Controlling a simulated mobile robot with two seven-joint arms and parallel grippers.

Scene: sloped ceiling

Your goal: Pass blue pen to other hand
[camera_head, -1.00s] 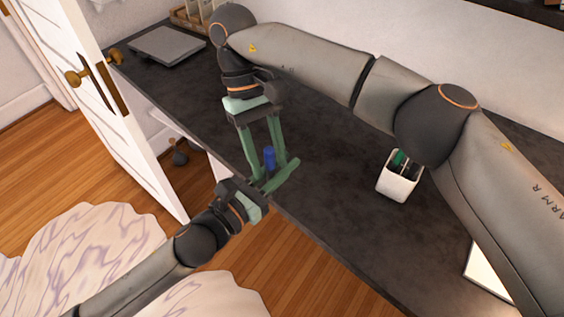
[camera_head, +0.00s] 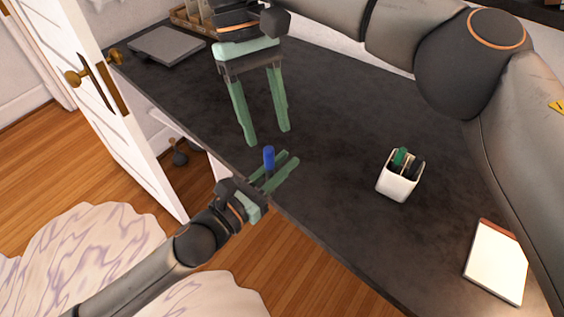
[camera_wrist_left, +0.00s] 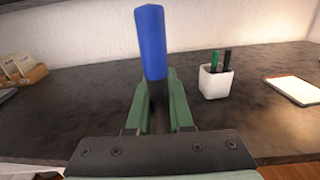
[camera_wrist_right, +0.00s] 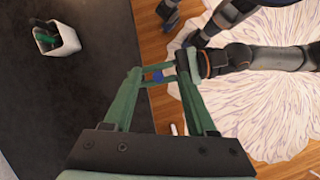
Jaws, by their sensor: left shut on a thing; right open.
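The blue pen (camera_head: 269,157) stands roughly upright in my left gripper (camera_head: 279,172), near the front edge of the dark desk. The left wrist view shows the blue pen (camera_wrist_left: 151,42) rising from between the left fingers, its dark lower part between them. My right gripper (camera_head: 268,136) is open and empty, above and behind the pen, fingers pointing down. In the right wrist view, the blue pen (camera_wrist_right: 157,76) and left fingers show beyond the open right fingers.
A white cup (camera_head: 398,184) with several pens stands on the desk (camera_head: 335,150) to the right. A notepad (camera_head: 496,264) lies at the far right. A closed grey laptop-like slab (camera_head: 166,45) and a wooden organizer (camera_head: 190,17) are at the back left. A white door (camera_head: 125,110) is at left.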

